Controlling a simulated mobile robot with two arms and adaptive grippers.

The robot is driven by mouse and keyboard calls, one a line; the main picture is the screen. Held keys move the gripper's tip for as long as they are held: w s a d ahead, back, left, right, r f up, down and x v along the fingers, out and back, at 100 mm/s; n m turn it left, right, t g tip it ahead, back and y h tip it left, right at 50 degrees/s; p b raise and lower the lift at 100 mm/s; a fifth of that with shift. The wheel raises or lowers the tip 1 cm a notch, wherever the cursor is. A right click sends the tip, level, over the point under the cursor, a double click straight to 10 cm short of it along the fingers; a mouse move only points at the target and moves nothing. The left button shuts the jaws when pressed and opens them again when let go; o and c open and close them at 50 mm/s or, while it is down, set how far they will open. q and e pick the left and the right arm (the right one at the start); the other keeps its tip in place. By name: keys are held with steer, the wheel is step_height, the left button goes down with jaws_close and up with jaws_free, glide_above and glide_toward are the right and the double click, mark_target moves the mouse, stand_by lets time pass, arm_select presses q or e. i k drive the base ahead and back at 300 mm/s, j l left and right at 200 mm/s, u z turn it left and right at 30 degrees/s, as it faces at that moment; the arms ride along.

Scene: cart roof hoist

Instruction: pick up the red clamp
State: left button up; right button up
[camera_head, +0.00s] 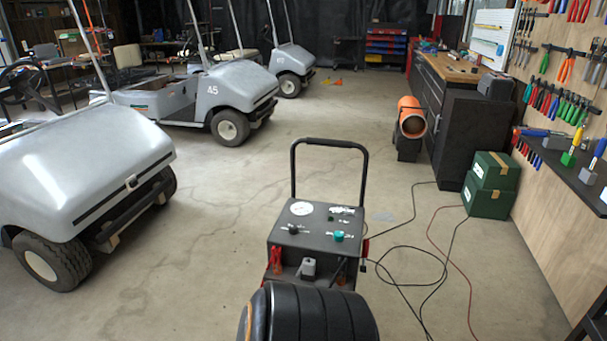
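A red clamp (276,261) hangs at the front left of a dark wheeled charger cart (284,230). The cart has a tall black handle, a round white dial and a green knob on its sloped top. A small grey block-like part (308,267) sits to the right of the clamp on the cart's front. The lower front of the cart is hidden by a dark ribbed shape at the bottom edge, which I cannot identify. Neither of my grippers shows in this view.
Grey golf carts (86,165) stand on the left. Black and red cables lie on the floor right of the charger, near green boxes (490,185). An orange tube (411,118) stands by the workbench (450,68). The floor between is open.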

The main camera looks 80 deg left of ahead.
mark_target(278, 264)
steer(key=u, duration=2.95)
steer(key=k+l+z, duration=0.1)
steer(key=z, duration=2.95)
steer(key=u, duration=3.1)
